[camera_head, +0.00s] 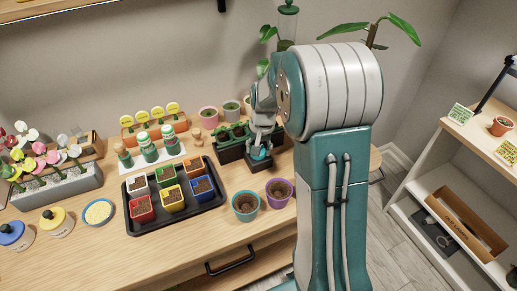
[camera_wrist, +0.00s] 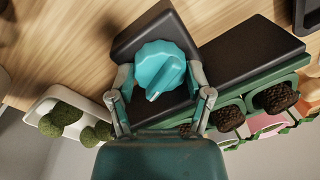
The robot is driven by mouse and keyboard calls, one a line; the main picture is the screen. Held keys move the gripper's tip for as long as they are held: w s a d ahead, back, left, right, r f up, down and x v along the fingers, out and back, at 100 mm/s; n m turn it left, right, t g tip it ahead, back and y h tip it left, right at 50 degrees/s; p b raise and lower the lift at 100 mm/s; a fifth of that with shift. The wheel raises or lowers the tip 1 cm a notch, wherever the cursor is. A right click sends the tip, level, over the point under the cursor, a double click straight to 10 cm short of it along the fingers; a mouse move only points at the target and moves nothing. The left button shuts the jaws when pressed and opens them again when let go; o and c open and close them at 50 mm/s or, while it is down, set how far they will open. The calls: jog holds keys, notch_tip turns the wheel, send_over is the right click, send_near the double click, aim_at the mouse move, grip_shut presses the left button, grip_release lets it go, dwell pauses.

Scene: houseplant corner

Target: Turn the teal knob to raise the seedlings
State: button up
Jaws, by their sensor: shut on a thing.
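The teal knob (camera_wrist: 159,68) has a raised pointer ridge and sits on a dark square base (camera_wrist: 127,46). In the head view the knob (camera_head: 259,154) is partly covered by my gripper (camera_head: 262,143), which reaches down onto it. In the wrist view my gripper (camera_wrist: 160,80) has one finger on each side of the knob and is shut on it. A dark green planter (camera_head: 230,153) with seedlings (camera_head: 232,131) adjoins the base on the left in the head view. Part of the planter is hidden behind my gripper. Several round soil plugs (camera_wrist: 275,97) show in the wrist view.
A black tray (camera_head: 178,225) of coloured soil pots lies left of the knob. A teal pot (camera_head: 245,206) and a purple pot (camera_head: 280,192) stand close in front. A white dish of green moss balls (camera_wrist: 68,115) lies beside the base.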

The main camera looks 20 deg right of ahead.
jog(key=m, duration=0.4)
jog(key=shift+s+f+m, duration=0.15)
jog(key=shift+m, duration=0.25)
dwell(0.4)
jog(key=o, duration=1.1)
jog(key=shift+a, duration=0.1)
jog(key=shift+o, duration=0.2)
jog(key=shift+r, duration=0.7)
jog(key=r, duration=0.5)
jog(key=shift+s+d+r, duration=0.1)
jog(key=shift+d+r, duration=0.1)
jog(key=shift+r, duration=0.6)
